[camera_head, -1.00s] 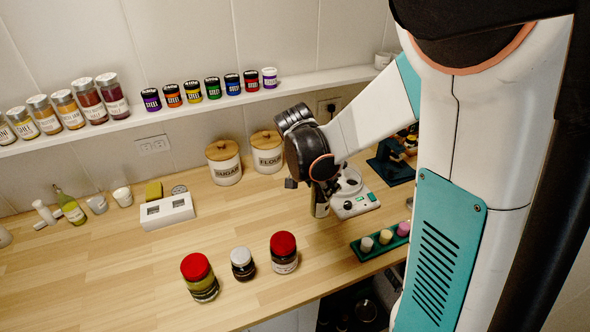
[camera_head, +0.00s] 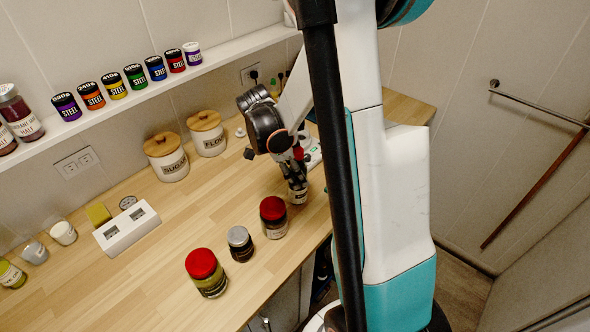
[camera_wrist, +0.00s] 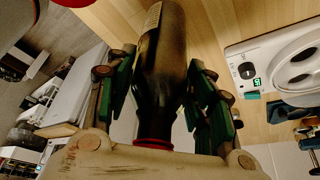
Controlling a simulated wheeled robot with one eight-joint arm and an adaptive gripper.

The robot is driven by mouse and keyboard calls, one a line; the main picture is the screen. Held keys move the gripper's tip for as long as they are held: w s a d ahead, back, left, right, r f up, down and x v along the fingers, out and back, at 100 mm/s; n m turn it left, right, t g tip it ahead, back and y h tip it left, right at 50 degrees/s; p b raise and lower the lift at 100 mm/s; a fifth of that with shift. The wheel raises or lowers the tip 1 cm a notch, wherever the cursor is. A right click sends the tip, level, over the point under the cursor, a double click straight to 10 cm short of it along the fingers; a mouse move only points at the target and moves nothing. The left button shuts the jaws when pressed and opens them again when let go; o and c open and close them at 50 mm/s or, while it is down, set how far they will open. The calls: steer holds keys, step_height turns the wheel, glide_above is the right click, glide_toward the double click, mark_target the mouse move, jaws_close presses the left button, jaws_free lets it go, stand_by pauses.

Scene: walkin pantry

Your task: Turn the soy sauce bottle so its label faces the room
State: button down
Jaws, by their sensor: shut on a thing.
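The soy sauce bottle (camera_wrist: 163,70) is dark, with a red cap (camera_wrist: 153,144) near my palm. In the wrist view my gripper (camera_wrist: 160,88) is shut on it, with green-padded fingers on both sides. A strip of pale label shows on its side near the far end. In the head view my gripper (camera_head: 295,178) points down over the counter, right of the red-lidded jars. The bottle's lower end (camera_head: 299,197) shows pale below the fingers; the rest is mostly hidden. I cannot tell whether its base touches the counter or which way the full label faces.
A red-lidded jar (camera_head: 273,218) stands close left of the bottle. A grey-lidded jar (camera_head: 240,244) and another red-lidded jar (camera_head: 206,273) stand farther left along the front edge. A white scale (camera_wrist: 285,60) is beside the bottle. Sugar (camera_head: 167,158) and flour (camera_head: 207,134) canisters stand behind.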

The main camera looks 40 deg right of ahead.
steer(key=shift+f, duration=0.4)
steer(key=shift+f+b, duration=0.6)
steer(key=shift+b, duration=0.15)
steer(key=c, duration=0.7)
jaws_free()
steer(key=v, duration=1.2)
